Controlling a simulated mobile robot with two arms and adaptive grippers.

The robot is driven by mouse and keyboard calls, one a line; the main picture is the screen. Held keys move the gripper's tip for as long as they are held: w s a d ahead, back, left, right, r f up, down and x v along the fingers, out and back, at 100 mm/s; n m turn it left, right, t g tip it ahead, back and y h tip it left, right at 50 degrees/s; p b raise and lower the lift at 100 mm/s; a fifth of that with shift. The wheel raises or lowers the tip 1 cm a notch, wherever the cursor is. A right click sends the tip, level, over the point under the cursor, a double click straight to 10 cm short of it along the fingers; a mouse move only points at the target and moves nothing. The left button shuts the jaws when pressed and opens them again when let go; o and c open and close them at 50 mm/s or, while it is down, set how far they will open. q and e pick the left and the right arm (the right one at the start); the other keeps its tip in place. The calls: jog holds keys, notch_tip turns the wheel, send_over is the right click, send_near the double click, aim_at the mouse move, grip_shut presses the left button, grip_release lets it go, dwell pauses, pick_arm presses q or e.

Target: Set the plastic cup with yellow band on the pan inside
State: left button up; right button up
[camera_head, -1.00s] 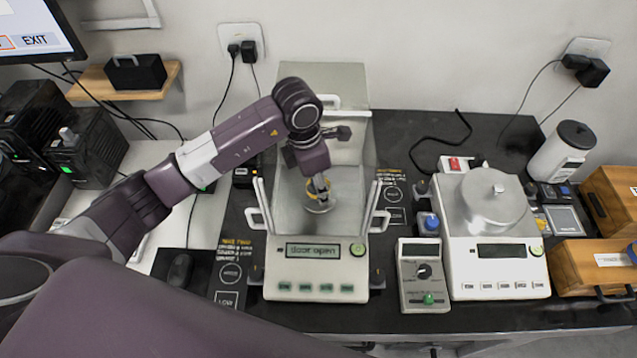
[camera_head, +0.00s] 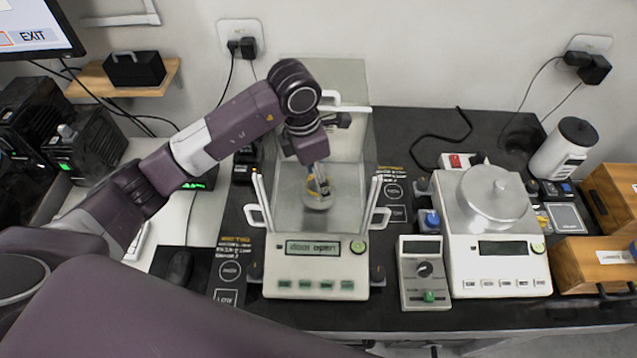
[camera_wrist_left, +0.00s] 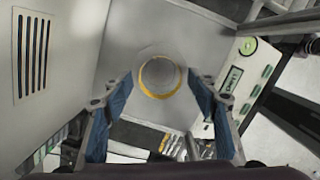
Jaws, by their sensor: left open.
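The plastic cup with the yellow band (camera_head: 314,188) is inside the open-doored balance (camera_head: 316,270), and it appears to stand upright on the round pan (camera_head: 317,206). In the left wrist view I look down on the cup (camera_wrist_left: 160,77) as a clear round shape with a yellow ring. My left gripper (camera_head: 320,184) reaches into the chamber from above. Its blue fingers (camera_wrist_left: 160,88) are spread wide on either side of the cup, with gaps visible between them and it. The gripper partly hides the cup in the head view. My right gripper is not in view.
The chamber's side doors and handles (camera_head: 380,217) flank my left gripper closely. A second balance (camera_head: 500,282) with a covered pan stands to the right, with a small grey control box (camera_head: 424,290) between. Wooden boxes (camera_head: 590,262) stand at the far right.

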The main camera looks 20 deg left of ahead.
pick_arm(q)
notch_tip(320, 180, up, 10)
jog(key=a+b, duration=0.1)
jog(key=b, duration=0.1)
jog(key=shift+s+f, duration=0.2)
jog(key=shift+s, duration=0.25)
jog(key=shift+a, duration=0.1)
